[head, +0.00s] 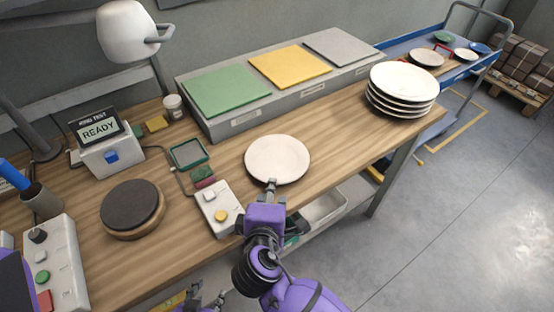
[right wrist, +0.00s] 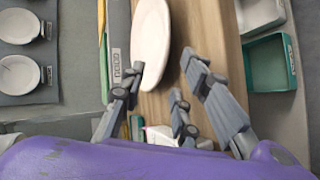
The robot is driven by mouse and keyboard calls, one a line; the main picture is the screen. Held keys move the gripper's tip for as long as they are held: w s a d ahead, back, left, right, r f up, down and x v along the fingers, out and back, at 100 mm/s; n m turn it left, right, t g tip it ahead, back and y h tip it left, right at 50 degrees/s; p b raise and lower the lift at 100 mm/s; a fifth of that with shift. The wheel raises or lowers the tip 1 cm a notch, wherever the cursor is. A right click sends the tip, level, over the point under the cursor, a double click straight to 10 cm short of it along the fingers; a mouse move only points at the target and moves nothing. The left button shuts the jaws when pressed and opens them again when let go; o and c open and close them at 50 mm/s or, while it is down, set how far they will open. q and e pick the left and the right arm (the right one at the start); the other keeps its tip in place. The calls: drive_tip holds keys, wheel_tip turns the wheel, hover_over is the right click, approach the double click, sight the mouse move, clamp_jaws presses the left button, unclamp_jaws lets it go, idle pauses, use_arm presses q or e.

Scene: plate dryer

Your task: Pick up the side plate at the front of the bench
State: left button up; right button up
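The side plate (head: 277,158) is a round cream plate near the front edge of the bench, apparently lying flat. In the right wrist view the plate (right wrist: 151,42) is at the upper middle, foreshortened.
A stack of plates (head: 402,88) stands right of the side plate. A grey riser (head: 250,117) with coloured panels is behind. A small button box (head: 218,208) and a green tray (head: 189,153) lie to the left. A teal bin (right wrist: 268,65) is below the bench.

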drive_tip(key=x, duration=0.5)
drive_tip(key=shift+d+f+p, duration=0.2)
drive_tip(key=shift+p, duration=0.1)
drive_tip(key=shift+s+f, duration=0.1)
clamp_jaws()
use_arm(q)
drive_tip(key=shift+w+d+r, duration=0.3)
drive_tip(key=shift+w+r, duration=0.3)
drive_tip(key=shift+w, duration=0.15)
